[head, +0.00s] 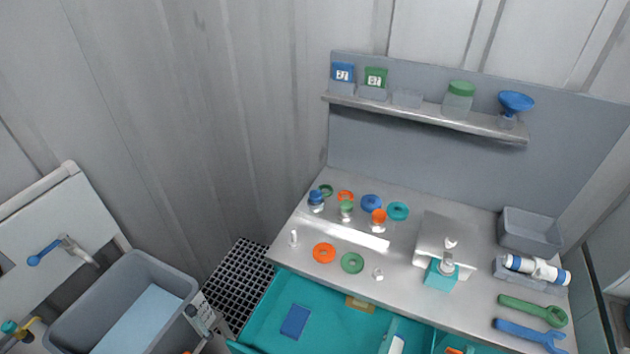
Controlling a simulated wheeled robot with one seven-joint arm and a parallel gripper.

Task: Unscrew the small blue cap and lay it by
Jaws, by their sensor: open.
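The small blue cap (316,196) sits on top of a small pale vessel (317,208) at the left end of a short row on the grey bench. The cap appears to be on the vessel, which stands upright. Beside it stand a similar vessel with a green cap (346,206) and one with an orange cap (378,215). My gripper cannot be made out in the head view, and nothing is seen touching the blue cap.
An orange ring (324,253) and a green ring (352,262) lie at the bench's front edge. A shelf (425,115) hangs above. An open teal drawer (265,325) is below.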

